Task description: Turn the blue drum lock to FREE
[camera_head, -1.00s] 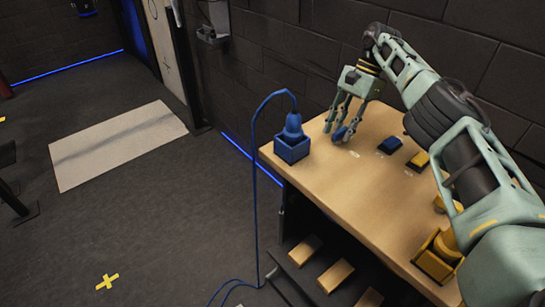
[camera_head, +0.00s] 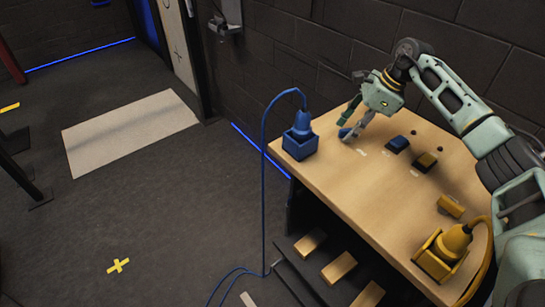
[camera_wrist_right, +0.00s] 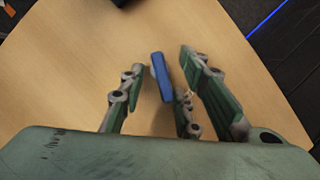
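The blue drum lock's handle (camera_head: 346,132) is a small blue bar near the far left part of the wooden table. In the wrist view the blue bar (camera_wrist_right: 161,77) stands between the fingers of my right gripper (camera_wrist_right: 163,62), with gaps visible beside it. In the head view my right gripper (camera_head: 352,122) reaches down to the handle from the right, its fingers spread and tilted. Contact with the handle cannot be made out. The lock's markings are too small to read. My left gripper is not in view.
A dark wall stands behind.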

